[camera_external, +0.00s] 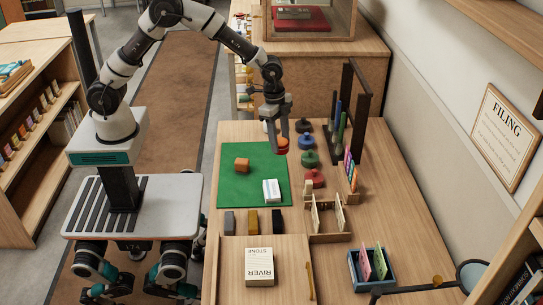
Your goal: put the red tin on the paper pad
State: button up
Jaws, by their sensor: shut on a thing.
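My gripper (282,137) points down over the table, near the back right corner of the green mat. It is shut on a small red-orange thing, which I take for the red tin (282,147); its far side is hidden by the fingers. It appears to be held above the table, but the exact height is hard to tell. A small white block, which looks like the paper pad (271,190), lies on the front right part of the green mat (235,192). The held thing is behind the pad and apart from it.
A dark upright rack (350,115) rises behind right.

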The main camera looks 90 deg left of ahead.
jog(key=s+d+r+m, duration=0.15)
jog(key=s+d, duration=0.25)
jog(key=d, duration=0.9)
jog(key=s+d+r+p, duration=0.1)
jog(key=s+d+r, duration=0.15)
jog(key=d, duration=1.05)
jog(key=s+d+r, duration=0.1)
jog(key=s+d, duration=0.4)
jog(key=d, duration=0.8)
send_near(249, 256)
jog(key=shift+w+d+f, duration=0.15)
jog(key=shift+w+f, duration=0.1)
jog(key=shift+f+b, duration=0.45)
jog(key=shift+f, duration=1.95)
jog(key=o, duration=1.1)
notch_tip(249, 256, up, 12)
jog(key=s+a+p, duration=0.1)
jog(key=shift+a, duration=0.15)
jog(key=shift+s+r, duration=0.1)
jog(key=shift+r, duration=0.05)
